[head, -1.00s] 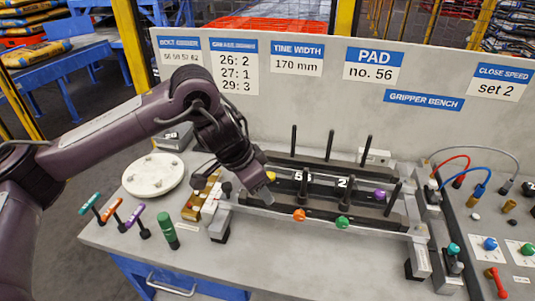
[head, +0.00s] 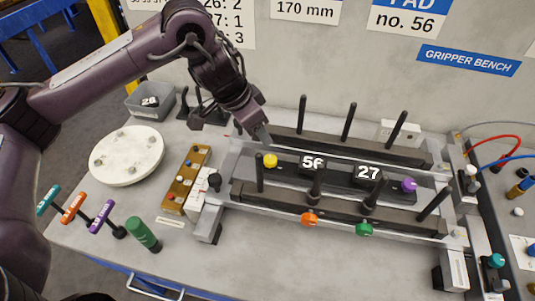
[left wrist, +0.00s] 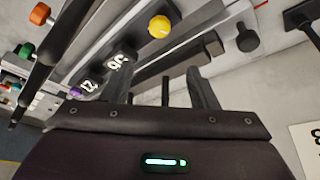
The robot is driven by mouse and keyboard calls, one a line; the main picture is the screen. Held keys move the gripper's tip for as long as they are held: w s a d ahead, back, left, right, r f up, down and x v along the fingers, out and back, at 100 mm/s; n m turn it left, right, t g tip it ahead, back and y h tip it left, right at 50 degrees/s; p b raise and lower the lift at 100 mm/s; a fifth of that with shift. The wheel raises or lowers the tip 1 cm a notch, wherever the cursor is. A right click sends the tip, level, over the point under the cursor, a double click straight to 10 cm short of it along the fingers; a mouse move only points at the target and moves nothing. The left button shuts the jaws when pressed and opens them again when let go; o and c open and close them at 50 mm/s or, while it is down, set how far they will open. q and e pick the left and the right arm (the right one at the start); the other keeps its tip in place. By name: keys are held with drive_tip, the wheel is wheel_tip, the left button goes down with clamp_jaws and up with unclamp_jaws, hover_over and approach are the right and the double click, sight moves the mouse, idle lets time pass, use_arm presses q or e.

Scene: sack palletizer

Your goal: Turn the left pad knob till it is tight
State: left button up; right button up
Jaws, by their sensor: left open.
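The pad bar (head: 338,176) carries plates 56 (head: 311,163) and 27 (head: 368,173). A yellow knob (head: 270,160) is at its left end and a purple knob (head: 408,185) at its right end. An orange knob (head: 309,218) and a green knob (head: 364,229) are on the front rail. Which one is the left pad knob is not marked. My left gripper (head: 262,136) is open and empty, just behind and above the yellow knob, apart from it. In the left wrist view the yellow knob (left wrist: 159,26) lies beyond the open fingers. My right gripper is not in view.
Several black posts rise from the rails, such as the front left post (head: 259,173). A round white plate (head: 127,155), a brass block (head: 186,180) and coloured-handled tools (head: 103,216) stand left of the fixture. The bench front is mostly clear.

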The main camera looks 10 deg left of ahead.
use_arm(q)
drive_tip(key=b, duration=0.4)
approach(270, 159)
drive_tip(key=x, duration=0.8)
drive_tip(key=shift+f+b, duration=0.25)
drive_tip(key=shift+b, duration=0.05)
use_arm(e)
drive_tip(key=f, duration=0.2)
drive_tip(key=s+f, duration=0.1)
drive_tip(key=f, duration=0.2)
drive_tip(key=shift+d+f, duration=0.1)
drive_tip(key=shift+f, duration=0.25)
use_arm(q)
drive_tip(key=c, duration=0.9)
drive_tip(key=shift+c, duration=0.2)
